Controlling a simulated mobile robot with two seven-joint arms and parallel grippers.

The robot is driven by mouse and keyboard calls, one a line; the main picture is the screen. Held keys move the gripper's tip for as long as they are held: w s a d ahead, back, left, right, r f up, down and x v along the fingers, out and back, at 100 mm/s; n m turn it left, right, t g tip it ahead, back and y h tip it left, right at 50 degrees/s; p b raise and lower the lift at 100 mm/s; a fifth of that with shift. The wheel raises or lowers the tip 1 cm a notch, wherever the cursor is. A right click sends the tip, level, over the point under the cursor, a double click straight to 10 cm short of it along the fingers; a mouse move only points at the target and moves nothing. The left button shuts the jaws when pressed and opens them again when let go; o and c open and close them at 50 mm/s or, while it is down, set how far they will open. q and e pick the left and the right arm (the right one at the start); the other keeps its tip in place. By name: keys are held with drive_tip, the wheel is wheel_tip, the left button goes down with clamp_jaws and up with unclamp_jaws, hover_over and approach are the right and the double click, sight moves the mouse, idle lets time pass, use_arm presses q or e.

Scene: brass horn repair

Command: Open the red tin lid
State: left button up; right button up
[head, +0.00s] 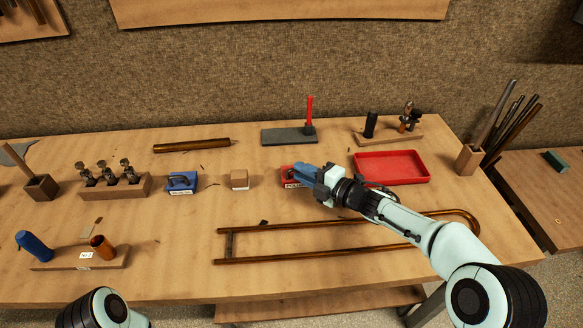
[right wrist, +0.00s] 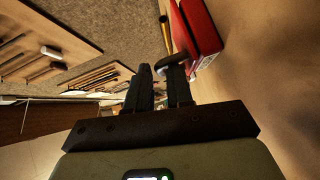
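The red tin (head: 287,182) stands mid-table with a pale label on its front, and my right gripper (head: 300,172) hides most of it. In the right wrist view the red tin (right wrist: 203,28) is at the upper right. A dark curved handle (right wrist: 172,59) reaches from its side to the tips of my right gripper (right wrist: 158,72). The two fingers stand a narrow gap apart, with the handle's end at the tips. Whether they pinch it is unclear. My left gripper is out of view.
A red tray (head: 425,168) lies right of the tin, close to my right arm. A long brass slide (head: 300,259) lies in front. A grey plate (head: 280,137) is behind.

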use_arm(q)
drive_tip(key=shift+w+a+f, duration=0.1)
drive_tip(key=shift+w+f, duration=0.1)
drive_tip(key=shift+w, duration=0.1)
use_arm(e)
drive_tip(key=shift+x, duration=2.15)
